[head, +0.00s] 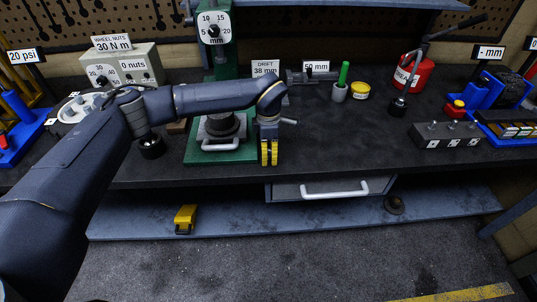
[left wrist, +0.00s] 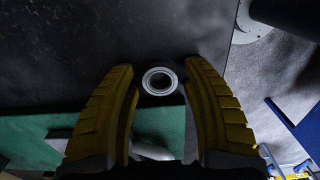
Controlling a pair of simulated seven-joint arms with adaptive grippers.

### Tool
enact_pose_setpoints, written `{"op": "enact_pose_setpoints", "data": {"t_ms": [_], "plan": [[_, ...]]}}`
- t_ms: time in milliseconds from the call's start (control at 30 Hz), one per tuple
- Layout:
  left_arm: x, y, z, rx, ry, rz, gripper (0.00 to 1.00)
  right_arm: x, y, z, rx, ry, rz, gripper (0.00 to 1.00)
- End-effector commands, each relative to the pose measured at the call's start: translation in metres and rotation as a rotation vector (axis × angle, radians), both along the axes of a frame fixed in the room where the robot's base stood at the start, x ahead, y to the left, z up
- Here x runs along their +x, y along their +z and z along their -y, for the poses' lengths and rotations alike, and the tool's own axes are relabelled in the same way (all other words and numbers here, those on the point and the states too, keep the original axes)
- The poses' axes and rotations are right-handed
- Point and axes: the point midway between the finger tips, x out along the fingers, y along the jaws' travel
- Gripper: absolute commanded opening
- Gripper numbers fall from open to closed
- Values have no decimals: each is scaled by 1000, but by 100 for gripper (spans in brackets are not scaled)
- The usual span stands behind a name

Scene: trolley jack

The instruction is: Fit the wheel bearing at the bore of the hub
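My left gripper (head: 268,153) points down over the bench just right of the green press base. Its yellow fingers are open in the left wrist view (left wrist: 160,75). A small pale ring, which looks like the wheel bearing (left wrist: 147,82), lies flat on the dark bench between and beyond the fingertips, with no visible contact. In the head view the ring is not visible near the gripper. A dark round part (head: 222,124), possibly the hub, sits on the press base under the ram; its bore cannot be made out. My right gripper is not in view.
The green press (head: 222,60) stands left of my gripper, with a silver handle (head: 220,145) at its base front. A green-handled tool (head: 343,75), yellow tin (head: 360,91) and red can (head: 412,72) stand behind right. The bench front is clear right of the gripper, above a drawer (head: 330,190).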

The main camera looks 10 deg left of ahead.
Motion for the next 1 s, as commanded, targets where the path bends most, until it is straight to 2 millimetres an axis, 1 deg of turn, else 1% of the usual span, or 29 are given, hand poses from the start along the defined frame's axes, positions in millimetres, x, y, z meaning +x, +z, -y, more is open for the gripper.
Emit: {"op": "enact_pose_setpoints", "data": {"t_ms": [33, 300, 400, 767, 867, 1000], "plan": [[0, 0, 0, 0, 0, 0, 42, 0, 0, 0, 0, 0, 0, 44], [0, 0, 0, 0, 0, 0, 10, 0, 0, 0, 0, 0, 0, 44], [0, 0, 0, 0, 0, 0, 0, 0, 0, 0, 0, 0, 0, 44], [0, 3, 0, 0, 0, 1, 0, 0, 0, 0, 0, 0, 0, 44], [1, 8, 0, 0, 0, 1, 0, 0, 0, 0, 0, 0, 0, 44], [1, 23, 0, -1, 0, 2, 0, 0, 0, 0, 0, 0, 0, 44]]}}
